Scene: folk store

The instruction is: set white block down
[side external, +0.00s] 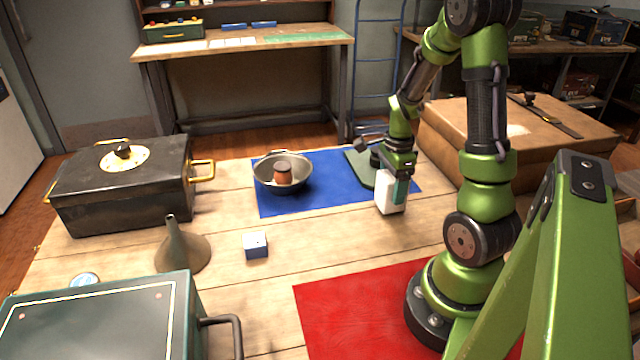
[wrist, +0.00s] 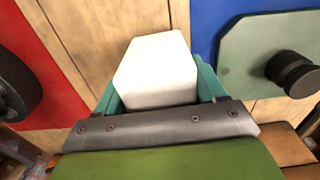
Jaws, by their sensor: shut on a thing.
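The white block (side external: 390,203) is an upright pale block in the side external view, right of centre. In the wrist view the white block (wrist: 156,68) fills the space between the teal fingers. My gripper (side external: 398,190) is shut on it, its fingers gripping the sides. The block's lower end is close to the bare wooden tabletop (side external: 335,238), just off the front edge of the blue mat (side external: 300,203). I cannot tell whether it touches the wood.
A metal bowl (side external: 266,182) holding a brown jar (side external: 283,174) stands on the blue mat. A green plate (wrist: 265,50) with a black knob lies beside the block. A small blue-white block (side external: 255,245), a funnel (side external: 183,250), a black chest (side external: 120,190) and a red mat (side external: 350,310) are around. Bare wood lies centrally.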

